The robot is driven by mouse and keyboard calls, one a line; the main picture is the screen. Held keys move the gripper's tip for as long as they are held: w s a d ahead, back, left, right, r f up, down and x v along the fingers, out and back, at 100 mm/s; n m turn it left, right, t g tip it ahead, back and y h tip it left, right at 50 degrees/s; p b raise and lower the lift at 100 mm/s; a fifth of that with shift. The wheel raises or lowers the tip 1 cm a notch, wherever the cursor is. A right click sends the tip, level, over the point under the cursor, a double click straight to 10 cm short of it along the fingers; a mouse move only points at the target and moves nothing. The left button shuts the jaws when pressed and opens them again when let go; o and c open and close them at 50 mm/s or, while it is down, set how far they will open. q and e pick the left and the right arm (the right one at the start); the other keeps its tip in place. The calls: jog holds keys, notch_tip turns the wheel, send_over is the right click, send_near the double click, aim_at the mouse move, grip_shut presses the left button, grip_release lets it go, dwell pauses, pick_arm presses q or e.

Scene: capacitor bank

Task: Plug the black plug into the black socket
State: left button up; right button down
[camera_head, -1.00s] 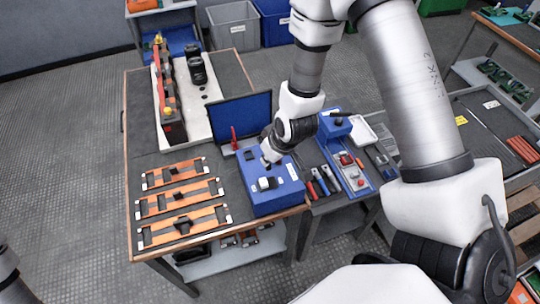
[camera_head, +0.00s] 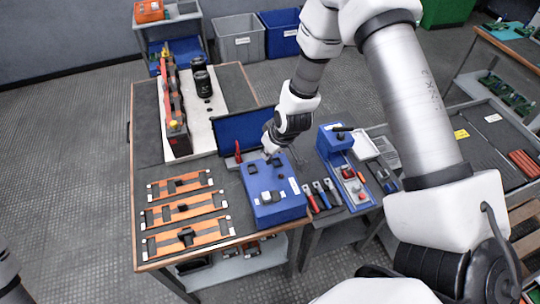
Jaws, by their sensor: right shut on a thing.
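The blue box (camera_head: 290,205) stands at the table's front right corner. On its top are a small black block (camera_head: 252,169) at the far left and a white and dark fitting (camera_head: 266,197) nearer the front. I cannot tell for sure which is the black socket. My right gripper (camera_head: 270,152) is at the far edge of the box, pointing down. It is shut on a small dark thing (camera_head: 275,161), likely the black plug; the fingers partly hide it. I cannot tell whether that thing touches the box. My left gripper is out of view.
A blue panel (camera_head: 240,130) stands upright behind the box. Orange frames (camera_head: 185,209) lie to the left. Tools with coloured handles (camera_head: 320,196) and a blue tool station (camera_head: 336,140) are to the right. A red and black assembly (camera_head: 172,110) stands at the back left.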

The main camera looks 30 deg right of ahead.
jog(key=shift+w+d, duration=0.45)
jog(key=shift+w, duration=0.4)
jog(key=shift+w+d, duration=0.4)
jog(key=shift+w, duration=0.45)
jog(key=w+d+b, duration=0.3)
jog(key=w+b, duration=0.1)
jog(key=w, duration=0.3)
jog(key=shift+w+d+f, duration=0.15)
jog(key=shift+w+d, duration=0.1)
jog(key=shift+d, duration=0.05)
jog(key=shift+f+b, duration=0.1)
jog(key=shift+b, duration=0.2)
notch_tip(320, 180, down, 9)
jog(key=b, duration=0.8)
jog(key=shift+f+b, duration=0.35)
jog(key=shift+b, duration=0.25)
